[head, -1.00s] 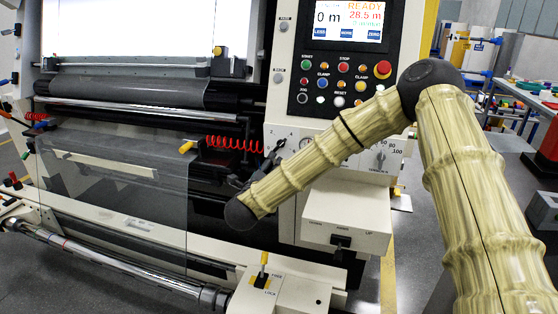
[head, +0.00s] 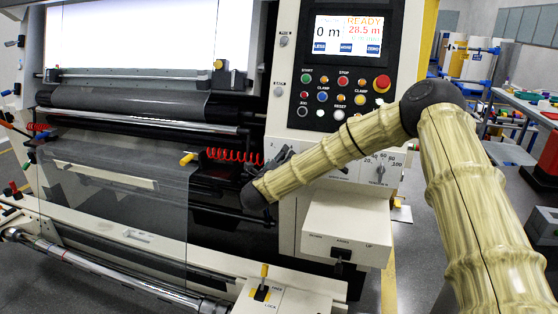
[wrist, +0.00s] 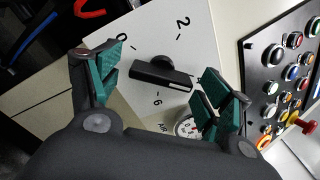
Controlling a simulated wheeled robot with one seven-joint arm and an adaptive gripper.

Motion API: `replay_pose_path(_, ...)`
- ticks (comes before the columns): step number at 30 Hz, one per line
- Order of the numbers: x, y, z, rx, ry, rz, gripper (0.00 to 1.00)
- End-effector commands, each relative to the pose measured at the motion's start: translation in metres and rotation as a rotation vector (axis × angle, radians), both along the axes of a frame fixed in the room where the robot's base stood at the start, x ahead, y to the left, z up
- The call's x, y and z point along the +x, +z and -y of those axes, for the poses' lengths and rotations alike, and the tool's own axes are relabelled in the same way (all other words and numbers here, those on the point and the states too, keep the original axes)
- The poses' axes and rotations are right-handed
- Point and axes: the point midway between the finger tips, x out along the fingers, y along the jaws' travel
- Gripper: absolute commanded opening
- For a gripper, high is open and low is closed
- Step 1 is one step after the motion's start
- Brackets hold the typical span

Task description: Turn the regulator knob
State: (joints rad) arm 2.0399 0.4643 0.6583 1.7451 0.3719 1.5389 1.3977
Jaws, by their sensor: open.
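The regulator knob is a black bar-shaped handle (wrist: 160,75) on a white dial plate with printed numbers, seen in the wrist view. My gripper (wrist: 163,82) is open, with one green-padded finger to the left of the knob and the other to the right. The knob lies between the fingers, and gaps show on both sides of it.
A round gauge (wrist: 187,126) sits close to the right finger. The button panel (head: 340,88) with coloured buttons is above and right. A second dial (head: 380,165) is right of my forearm. A red coiled cable (head: 232,155) hangs to the left.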

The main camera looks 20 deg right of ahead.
Motion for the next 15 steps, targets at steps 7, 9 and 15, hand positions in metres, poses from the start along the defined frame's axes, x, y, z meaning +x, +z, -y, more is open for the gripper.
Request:
replay_pose_path(7, 0.0033, -0.0002, 0.0028, 0.0, 0.0, 0.0, 0.79)
replay_pose_path(9, 0.0031, -0.0002, 0.0027, 0.0, 0.0, 0.0, 0.79)
replay_pose_path(15, 0.0031, -0.0002, 0.0026, -0.001, 0.0, -0.001, 0.51)
